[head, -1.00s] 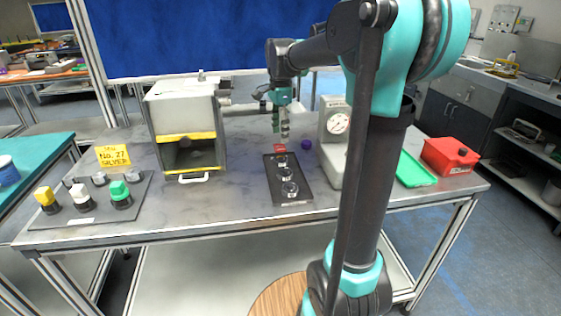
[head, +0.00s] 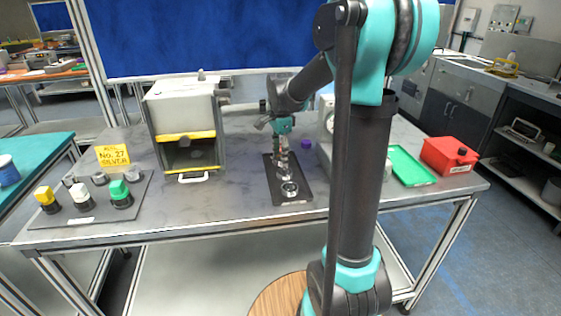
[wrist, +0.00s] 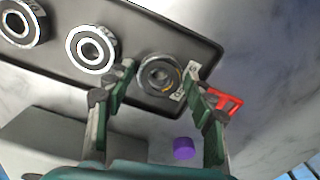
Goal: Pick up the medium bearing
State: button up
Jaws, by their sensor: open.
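Three ring-shaped bearings lie in a row on a dark tray (head: 293,201). In the wrist view, one bearing (wrist: 22,24) is at the tray's left, partly cut off. A silver-and-black bearing (wrist: 91,49) is in the middle of the row, which fits the medium one. A darker bearing (wrist: 160,76) at the right end shows between my gripper's fingers (wrist: 160,80). The fingers are spread and hold nothing. The middle bearing is just outside the left finger. In the head view my gripper (head: 281,152) is over the tray's far half and hides part of the row.
A purple cylinder (head: 305,144) stands right of the tray. A red piece (wrist: 226,102) is beside the right finger. A grey box with yellow edges (head: 188,125) stands left. A green tray (head: 411,166) and red box (head: 449,156) lie right. Open table lies left of the tray.

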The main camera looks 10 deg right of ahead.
jog(key=shift+c, duration=0.2)
jog(key=c, duration=1)
jog(key=shift+r, duration=0.15)
